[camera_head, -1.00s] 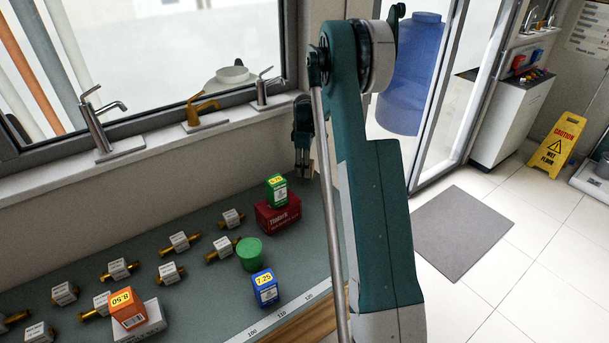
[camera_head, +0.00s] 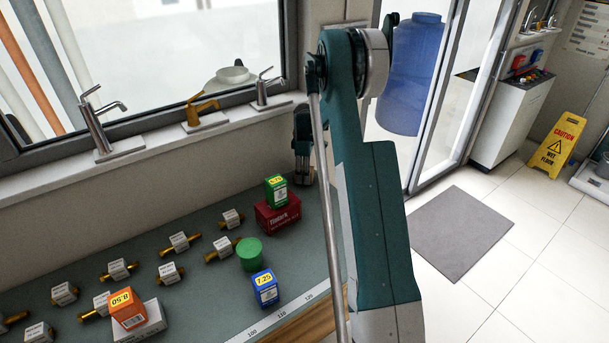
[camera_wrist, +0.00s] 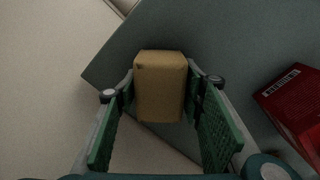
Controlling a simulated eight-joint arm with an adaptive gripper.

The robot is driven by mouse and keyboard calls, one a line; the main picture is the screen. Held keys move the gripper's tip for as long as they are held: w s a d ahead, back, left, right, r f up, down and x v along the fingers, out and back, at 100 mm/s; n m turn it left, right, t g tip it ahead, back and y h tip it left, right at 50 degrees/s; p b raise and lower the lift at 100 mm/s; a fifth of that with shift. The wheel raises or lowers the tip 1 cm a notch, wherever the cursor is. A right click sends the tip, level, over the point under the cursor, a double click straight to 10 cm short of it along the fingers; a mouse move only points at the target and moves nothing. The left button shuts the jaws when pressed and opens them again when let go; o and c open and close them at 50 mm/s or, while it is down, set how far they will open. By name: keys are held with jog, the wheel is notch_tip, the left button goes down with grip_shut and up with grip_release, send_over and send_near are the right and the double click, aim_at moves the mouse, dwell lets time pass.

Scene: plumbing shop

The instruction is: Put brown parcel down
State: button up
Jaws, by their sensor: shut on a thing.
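The brown parcel (camera_wrist: 160,88) shows in the wrist view, between the green pads of my gripper (camera_wrist: 162,100). My gripper is shut on it. Beyond the parcel lies the grey-green counter (camera_wrist: 230,30); I cannot tell whether the parcel touches it. In the head view my gripper (camera_head: 303,180) is at the counter's far right end, near the wall and right of the red box. The parcel cannot be made out there.
A red box (camera_head: 278,213) with a green box (camera_head: 276,191) on top stands just left of my gripper. A green cylinder (camera_head: 250,254), a blue box (camera_head: 265,288), an orange box (camera_head: 127,308) and several brass fittings occupy the counter. Taps line the sill above.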

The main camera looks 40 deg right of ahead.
jog(key=shift+f, duration=0.2)
jog(key=o, duration=1)
jog(key=shift+r, duration=0.15)
notch_tip(320, 180, up, 12)
jog(key=shift+r, duration=0.1)
dwell(0.5)
